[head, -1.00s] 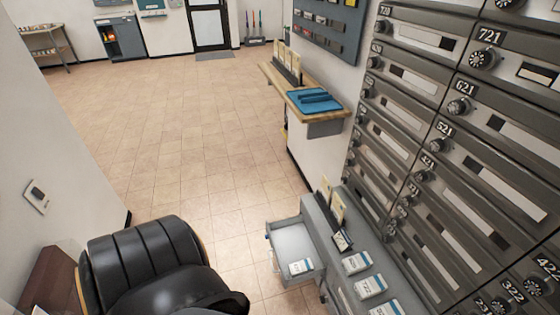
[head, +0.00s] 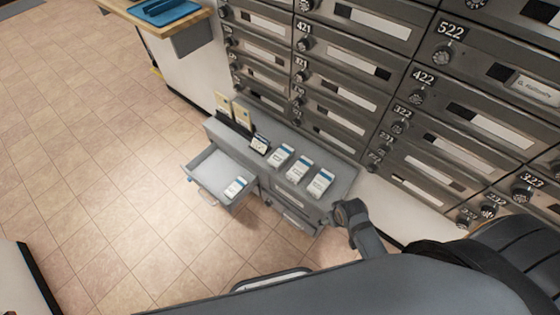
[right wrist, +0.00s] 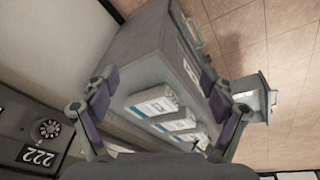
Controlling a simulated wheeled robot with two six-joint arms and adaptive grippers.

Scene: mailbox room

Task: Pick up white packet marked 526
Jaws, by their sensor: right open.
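Three white packets with blue edges, a left one (head: 281,156), a middle one (head: 299,171) and a right one (head: 320,183), lie in a row on the grey cabinet (head: 345,180). A fourth white packet (head: 235,188) lies in the open drawer (head: 210,168). Their numbers are too small to read, so I cannot tell which is 526. My right gripper (head: 351,212) is beside the cabinet's right end, apart from the packets. In the right wrist view my right gripper (right wrist: 160,88) is open and empty, with packets (right wrist: 152,102) beyond it. My left gripper is not in view.
A wall of grey numbered mailboxes (head: 350,55) rises behind the cabinet. A dark holder with upright cards (head: 223,103) and a small dark stand (head: 260,144) occupy the cabinet's left end. A wooden shelf (head: 150,22) is farther left. The tiled floor (head: 100,150) is clear.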

